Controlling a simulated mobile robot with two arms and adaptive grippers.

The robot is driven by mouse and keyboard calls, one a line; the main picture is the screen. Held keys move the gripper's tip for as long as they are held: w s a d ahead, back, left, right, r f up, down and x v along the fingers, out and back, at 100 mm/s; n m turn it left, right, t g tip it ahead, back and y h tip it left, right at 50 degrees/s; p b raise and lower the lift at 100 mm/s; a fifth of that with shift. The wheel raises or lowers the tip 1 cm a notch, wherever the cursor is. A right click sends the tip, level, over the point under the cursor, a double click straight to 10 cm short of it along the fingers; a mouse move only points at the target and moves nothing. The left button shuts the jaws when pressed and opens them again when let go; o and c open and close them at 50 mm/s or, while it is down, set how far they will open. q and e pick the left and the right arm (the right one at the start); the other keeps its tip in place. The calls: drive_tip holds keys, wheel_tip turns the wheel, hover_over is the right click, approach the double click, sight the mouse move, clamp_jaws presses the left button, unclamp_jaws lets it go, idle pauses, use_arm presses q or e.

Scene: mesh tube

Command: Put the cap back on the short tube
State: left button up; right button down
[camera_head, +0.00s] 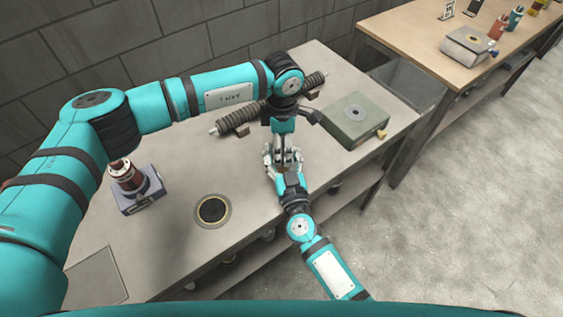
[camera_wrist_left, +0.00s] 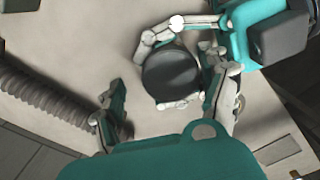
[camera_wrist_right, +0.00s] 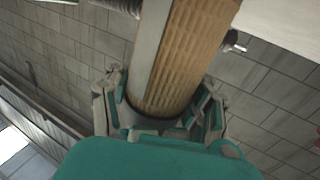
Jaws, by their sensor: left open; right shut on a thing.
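My right gripper (camera_head: 288,180) is shut on a tan, ribbed tube (camera_wrist_right: 185,55) with a grey strip along one side. In the right wrist view its fingers (camera_wrist_right: 160,118) wrap the tube's lower part, beside a dark band. In the left wrist view a dark round disc (camera_wrist_left: 172,75) faces me, with the right gripper's pale fingers around it. I cannot tell whether this disc is the cap or the tube's end. My left gripper (camera_head: 283,150) is just above; its fingers (camera_wrist_left: 165,88) are open, one on each side of the disc. Much of the tube is hidden in the head view.
A ribbed dark roll (camera_head: 240,117) lies at the back of the bench. A green box (camera_head: 352,118) stands right of the grippers. A red-brown cylinder (camera_head: 128,176) sits on a grey block at left. A gold-rimmed black circle (camera_head: 213,210) lies in the bench top, with clear surface around it.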

use_arm(q)
drive_tip(key=shift+a, duration=0.15)
use_arm(e)
drive_tip(key=shift+d+f, duration=0.2)
drive_tip(key=shift+d, duration=0.2)
use_arm(q)
drive_tip(key=shift+s+r, duration=0.1)
drive_tip(key=shift+r, duration=2.2)
use_arm(e)
drive_tip(key=shift+a, duration=0.15)
use_arm(q)
drive_tip(key=shift+d, duration=0.2)
drive_tip(key=shift+c, duration=0.8)
drive_tip(key=shift+s+d+r+n, duration=0.1)
drive_tip(key=shift+s+r+n, duration=0.2)
drive_tip(key=shift+r, duration=0.3)
drive_tip(key=shift+s+d+r+n, duration=0.1)
drive_tip(key=shift+s+r+n, duration=0.05)
drive_tip(key=shift+r+n, duration=0.35)
drive_tip(key=shift+s+d+r+n, duration=0.1)
drive_tip(key=shift+s+r+n, duration=0.2)
drive_tip(key=shift+r, duration=0.35)
drive_tip(key=shift+c, duration=0.3)
use_arm(e)
drive_tip(key=shift+a, duration=0.1)
use_arm(q)
drive_tip(key=shift+w+f, duration=0.1)
drive_tip(key=shift+f, duration=0.05)
